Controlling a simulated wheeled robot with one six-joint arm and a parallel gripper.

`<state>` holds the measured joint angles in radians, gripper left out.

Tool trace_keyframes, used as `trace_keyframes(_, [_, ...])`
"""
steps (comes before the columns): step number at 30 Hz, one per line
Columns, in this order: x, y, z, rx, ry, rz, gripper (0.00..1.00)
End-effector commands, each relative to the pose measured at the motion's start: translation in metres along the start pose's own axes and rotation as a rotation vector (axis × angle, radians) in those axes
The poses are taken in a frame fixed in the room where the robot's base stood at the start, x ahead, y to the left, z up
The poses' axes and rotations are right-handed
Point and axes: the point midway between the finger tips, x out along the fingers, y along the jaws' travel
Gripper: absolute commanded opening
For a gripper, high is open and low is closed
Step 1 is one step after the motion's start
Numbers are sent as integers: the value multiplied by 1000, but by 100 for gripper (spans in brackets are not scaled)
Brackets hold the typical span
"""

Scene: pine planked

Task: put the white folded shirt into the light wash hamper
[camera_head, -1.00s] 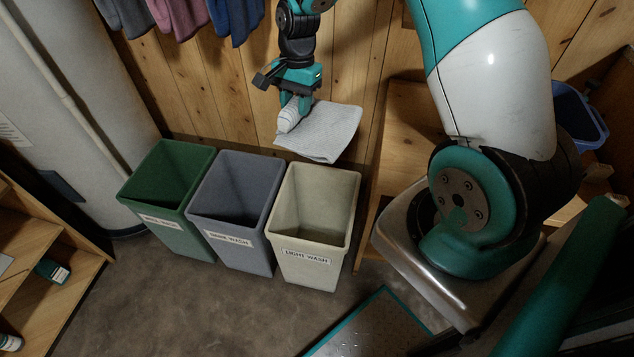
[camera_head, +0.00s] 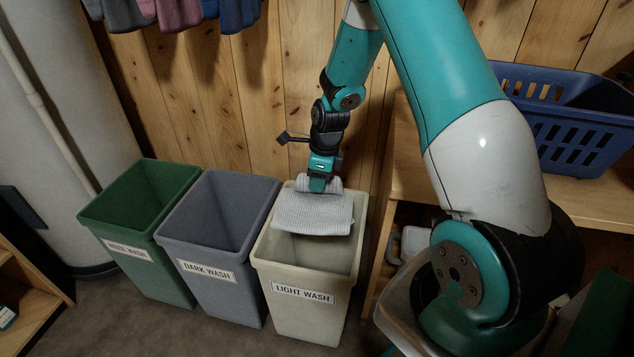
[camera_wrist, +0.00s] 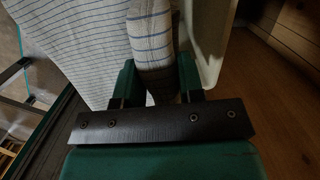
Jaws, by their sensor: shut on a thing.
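The white folded shirt (camera_head: 312,215) has thin dark stripes and hangs from my gripper (camera_head: 319,184) over the back part of the light wash hamper (camera_head: 305,314). My gripper is shut on a rolled or bunched edge of the shirt. In the wrist view, the gripper (camera_wrist: 158,85) has the shirt (camera_wrist: 85,45) between its two green fingers. The hamper is cream, open at the top, with a "LIGHT WASH" label. The shirt covers part of its back rim and opening; I cannot tell whether it touches the rim.
A grey dark wash hamper (camera_head: 211,253) and a green hamper (camera_head: 137,228) stand in a row to the left. A wooden bench (camera_head: 425,180) with a blue basket (camera_head: 575,140) is at the right.

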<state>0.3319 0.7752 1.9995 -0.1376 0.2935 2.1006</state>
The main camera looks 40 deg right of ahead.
Motion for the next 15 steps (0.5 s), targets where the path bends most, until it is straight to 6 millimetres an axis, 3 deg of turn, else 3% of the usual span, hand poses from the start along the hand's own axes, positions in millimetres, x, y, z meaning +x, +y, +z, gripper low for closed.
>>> trace_keyframes(15, [107, 0, -16, -4, 0, 0, 6])
